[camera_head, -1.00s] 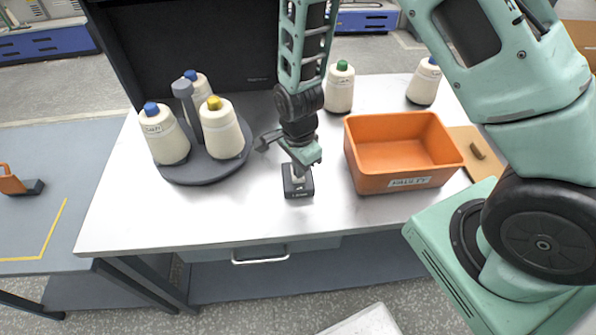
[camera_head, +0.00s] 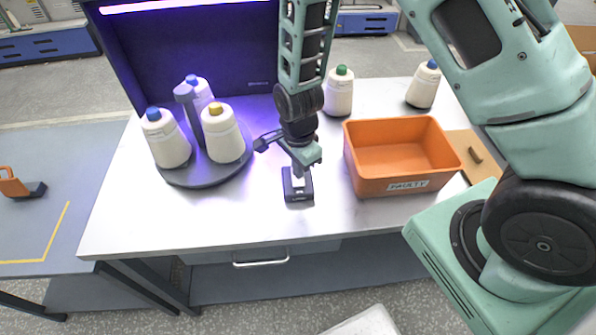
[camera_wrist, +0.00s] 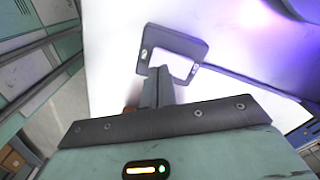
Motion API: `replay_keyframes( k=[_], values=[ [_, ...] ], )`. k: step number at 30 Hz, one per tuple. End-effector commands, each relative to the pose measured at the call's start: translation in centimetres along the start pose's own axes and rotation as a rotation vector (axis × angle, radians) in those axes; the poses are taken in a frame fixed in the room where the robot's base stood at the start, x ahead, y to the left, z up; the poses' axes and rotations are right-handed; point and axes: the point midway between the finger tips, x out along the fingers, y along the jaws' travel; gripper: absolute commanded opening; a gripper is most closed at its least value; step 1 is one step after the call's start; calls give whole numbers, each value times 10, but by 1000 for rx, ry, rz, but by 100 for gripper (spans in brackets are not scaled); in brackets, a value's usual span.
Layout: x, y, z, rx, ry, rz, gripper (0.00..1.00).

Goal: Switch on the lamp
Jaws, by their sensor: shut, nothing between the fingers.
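The lamp (camera_head: 186,6) is a bright bar along the top of the dark back panel, and it is glowing with a violet light. A small dark switch box (camera_head: 299,196) with a pale rocker sits on the table in front of my arm. In the wrist view the switch box (camera_wrist: 188,42) shows as a dark frame around a white part. My gripper (camera_head: 299,177) points down at the switch box, shut with nothing in it. In the wrist view its fingers (camera_wrist: 158,80) reach the near edge of the box. I cannot tell whether they still touch the rocker.
A grey round tray (camera_head: 205,174) holds cones of thread at the left. An orange bin (camera_head: 405,184) labelled FAULTY stands close to the right of the switch. Two more cones (camera_head: 338,92) (camera_head: 423,86) stand behind it. The front table strip is clear.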

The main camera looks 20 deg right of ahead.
Motion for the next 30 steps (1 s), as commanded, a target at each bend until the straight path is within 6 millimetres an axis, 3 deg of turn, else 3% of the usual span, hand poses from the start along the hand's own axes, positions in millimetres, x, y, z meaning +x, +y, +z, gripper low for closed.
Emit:
replay_keyframes(
  k=[17,30],
  values=[
    [-47,0,0,-1,0,0,0],
    [-48,0,0,0,0,0,0]
  ],
)
